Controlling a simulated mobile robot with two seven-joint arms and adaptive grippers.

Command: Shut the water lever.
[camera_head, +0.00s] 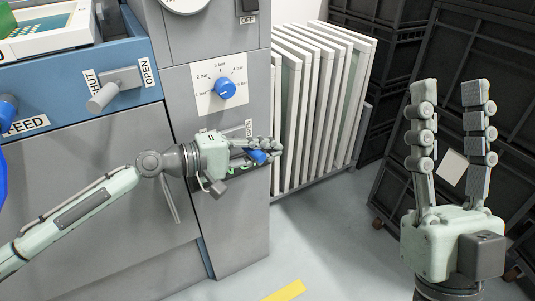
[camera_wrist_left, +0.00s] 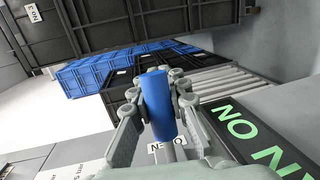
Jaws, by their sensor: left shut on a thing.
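The water lever has a blue handle (camera_head: 258,156) on the front of the grey machine, below the blue pressure knob. My left gripper (camera_head: 262,148) is at this handle, with its fingers shut on it and partly hiding it. In the left wrist view the blue cylindrical handle (camera_wrist_left: 158,105) stands between the two fingers. My right gripper (camera_head: 452,140) is open and empty, fingers pointing up, at the right, well apart from the machine.
The pressure knob (camera_head: 225,89) is above my left gripper. A grey lever (camera_head: 115,90) sits between SHUT and OPEN labels at upper left. White frames (camera_head: 318,110) stand in a rack right of the machine. Black crates (camera_head: 378,70) stand behind. The grey floor between is clear.

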